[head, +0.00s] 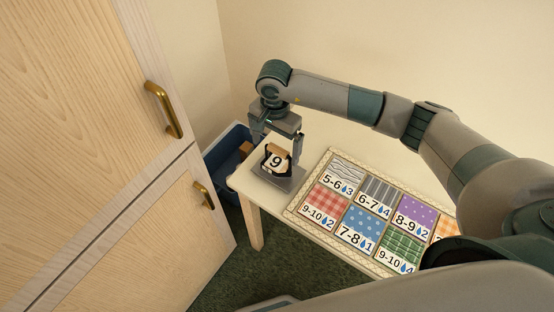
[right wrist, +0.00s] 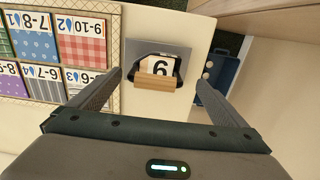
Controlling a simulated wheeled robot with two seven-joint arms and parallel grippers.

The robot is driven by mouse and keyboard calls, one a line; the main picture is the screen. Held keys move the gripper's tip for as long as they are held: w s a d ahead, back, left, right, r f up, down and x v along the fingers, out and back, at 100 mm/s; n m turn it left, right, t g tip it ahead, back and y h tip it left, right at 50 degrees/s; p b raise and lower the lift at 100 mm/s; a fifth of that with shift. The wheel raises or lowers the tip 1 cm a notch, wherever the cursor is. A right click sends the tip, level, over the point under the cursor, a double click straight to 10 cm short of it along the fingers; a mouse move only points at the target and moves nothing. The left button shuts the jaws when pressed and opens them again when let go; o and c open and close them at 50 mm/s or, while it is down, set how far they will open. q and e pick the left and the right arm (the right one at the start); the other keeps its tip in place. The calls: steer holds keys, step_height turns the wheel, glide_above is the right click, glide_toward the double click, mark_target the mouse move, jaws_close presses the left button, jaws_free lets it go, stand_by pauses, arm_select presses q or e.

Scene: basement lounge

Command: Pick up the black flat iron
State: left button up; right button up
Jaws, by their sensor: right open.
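The black flat iron (head: 266,158) stands on a grey plate at the left end of the pale table. It carries a white label with a dark numeral that reads 9 in the head view. In the right wrist view the iron (right wrist: 178,75) shows a wooden handle (right wrist: 154,83) across the space between my fingers. My right gripper (head: 277,146) is open above the iron, one finger to each side and nothing held. Whether the fingertips reach handle height I cannot tell. My left gripper is not in view.
A bordered board (head: 293,209) with several patterned, numbered squares lies on the table, right of the iron. A blue bin (head: 223,147) stands on the floor beyond the table's left end. A wooden cabinet (head: 75,110) with brass handles fills the left side.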

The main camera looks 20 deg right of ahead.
mark_target(278, 163)
steer(key=shift+d+f+p, duration=0.15)
steer(key=shift+f+p, duration=0.2)
steer(key=shift+p, duration=0.15)
steer(key=f, duration=0.1)
steer(key=f+p, duration=0.2)
steer(key=shift+s+d+f, duration=0.2)
steer(key=shift+d+f, duration=0.1)
steer(key=shift+f, duration=0.45)
steer(key=shift+w, duration=0.1)
steer(key=c, duration=1.3)
